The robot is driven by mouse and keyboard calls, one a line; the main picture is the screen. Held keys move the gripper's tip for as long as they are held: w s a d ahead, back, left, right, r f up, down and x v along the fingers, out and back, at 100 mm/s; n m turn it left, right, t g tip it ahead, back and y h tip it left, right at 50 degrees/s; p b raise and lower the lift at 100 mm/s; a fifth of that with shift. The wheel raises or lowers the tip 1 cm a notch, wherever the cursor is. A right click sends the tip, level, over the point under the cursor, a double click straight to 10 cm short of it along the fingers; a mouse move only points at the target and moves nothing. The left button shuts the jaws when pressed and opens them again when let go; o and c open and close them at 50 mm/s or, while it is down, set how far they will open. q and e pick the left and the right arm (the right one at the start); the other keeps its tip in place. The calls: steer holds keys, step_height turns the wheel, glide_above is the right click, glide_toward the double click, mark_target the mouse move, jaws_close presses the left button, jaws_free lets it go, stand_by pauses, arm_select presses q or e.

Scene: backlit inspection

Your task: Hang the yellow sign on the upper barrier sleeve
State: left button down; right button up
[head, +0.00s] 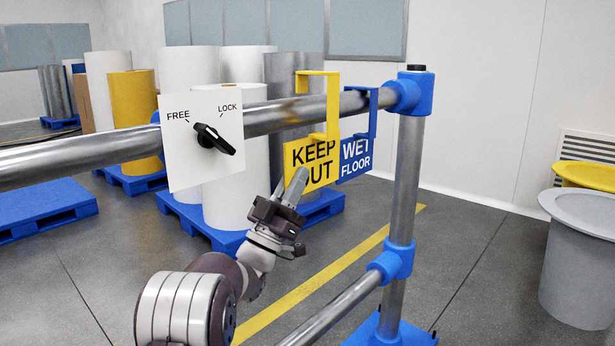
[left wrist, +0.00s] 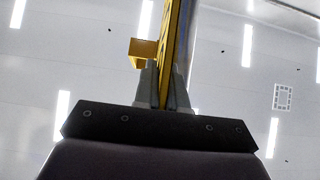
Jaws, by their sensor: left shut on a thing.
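The yellow KEEP OUT sign (head: 309,166) has a yellow hook (head: 332,108) on top. My left gripper (head: 294,187) is shut on its lower part; in the left wrist view the sign (left wrist: 176,50) shows edge-on between the fingers (left wrist: 165,88). The hook's long leg passes in front of the silver upper barrier rail (head: 270,117). Its top stands clear above the rail. Its short leg ends near the rail's upper edge; I cannot tell whether the tip is behind the rail. A blue fitting (head: 408,95) joins the rail to the post. My right gripper is not in view.
A blue WET FLOOR sign (head: 355,158) hangs on the rail just right of the yellow sign. A white FREE/LOCK panel (head: 190,165) with a black knob (head: 213,139) is on the rail at left. A lower rail (head: 340,308) runs below. Rolls on blue pallets stand behind.

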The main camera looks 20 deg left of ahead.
arm_select(q)
steer(key=w+a+f+b, duration=0.1)
steer(key=a+f, duration=0.3)
steer(key=shift+w+a+b, duration=0.2)
steer(key=shift+w+b, duration=0.05)
steer(key=shift+b, duration=0.15)
steer(key=shift+r, duration=0.1)
steer(key=c, duration=1.1)
jaws_free()
